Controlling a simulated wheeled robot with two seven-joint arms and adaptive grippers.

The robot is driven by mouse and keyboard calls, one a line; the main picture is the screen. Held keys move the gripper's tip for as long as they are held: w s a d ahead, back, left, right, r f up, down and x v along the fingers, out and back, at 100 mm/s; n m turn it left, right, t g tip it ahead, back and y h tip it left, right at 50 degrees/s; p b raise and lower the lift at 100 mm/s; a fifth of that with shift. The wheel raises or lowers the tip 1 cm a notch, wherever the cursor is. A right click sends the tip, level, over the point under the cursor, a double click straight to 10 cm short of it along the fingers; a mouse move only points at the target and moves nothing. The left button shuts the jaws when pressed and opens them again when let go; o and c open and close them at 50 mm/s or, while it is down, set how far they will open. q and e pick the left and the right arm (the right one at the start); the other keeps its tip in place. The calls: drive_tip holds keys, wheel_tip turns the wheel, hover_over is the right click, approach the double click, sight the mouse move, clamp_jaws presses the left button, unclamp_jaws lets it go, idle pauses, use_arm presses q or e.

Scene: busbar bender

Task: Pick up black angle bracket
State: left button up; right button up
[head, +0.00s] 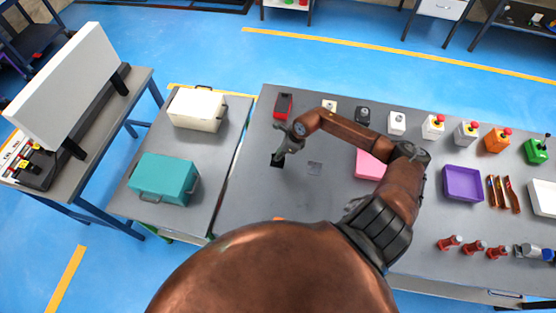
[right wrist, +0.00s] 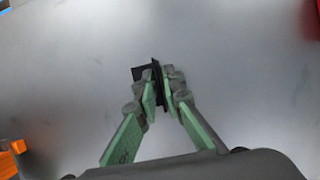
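The black angle bracket (right wrist: 157,72) is between the fingertips of my right gripper (right wrist: 159,88) in the right wrist view. One dark flange stands between the green finger pads, and the other lies out to the left. The fingers look closed on the upright flange. In the head view the bracket (head: 276,163) is a small dark patch on the grey table (head: 250,195), under my right gripper (head: 280,156). I cannot tell whether it touches the table. My left gripper is not in view.
A pink tray (head: 370,164) and a purple tray (head: 462,183) are further right. A teal case (head: 165,178) sits on the left table. The table's left front is clear.

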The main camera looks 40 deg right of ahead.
clamp_jaws()
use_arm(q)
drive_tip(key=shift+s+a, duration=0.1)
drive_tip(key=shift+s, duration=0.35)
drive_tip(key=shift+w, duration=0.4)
use_arm(e)
drive_tip(key=shift+r, duration=0.1)
